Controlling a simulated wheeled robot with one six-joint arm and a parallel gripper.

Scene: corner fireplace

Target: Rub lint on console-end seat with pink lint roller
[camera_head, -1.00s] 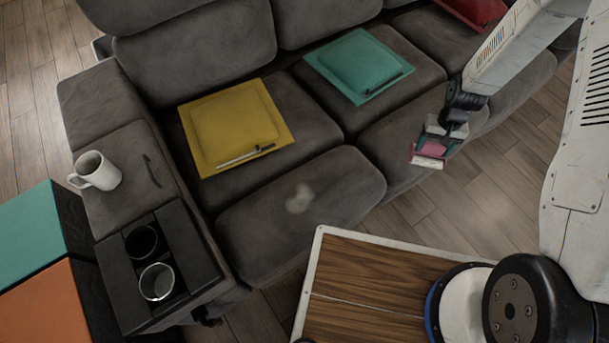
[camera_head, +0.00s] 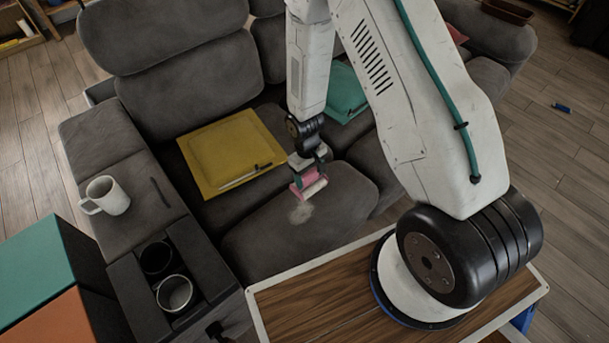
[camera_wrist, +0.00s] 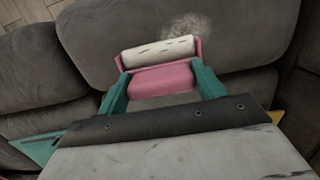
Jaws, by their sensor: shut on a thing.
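My gripper (camera_head: 307,170) is shut on the pink lint roller (camera_head: 304,187), with the white roll at its front end. In the wrist view the pink lint roller (camera_wrist: 160,82) sits between two green fingers, its white roll (camera_wrist: 158,52) facing the seat. The pale lint patch (camera_head: 300,213) lies on the grey console-end seat (camera_head: 260,240), just below the roller in the head view. In the wrist view the lint (camera_wrist: 186,27) shows just beyond the roll. I cannot tell whether the roll touches the seat.
A yellow cushion (camera_head: 228,150) with a pen-like stick lies behind the seat, and a teal cushion (camera_head: 345,90) lies further right. The console (camera_head: 122,268) at left has two cup holders, and a white mug (camera_head: 108,195) stands on the armrest.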

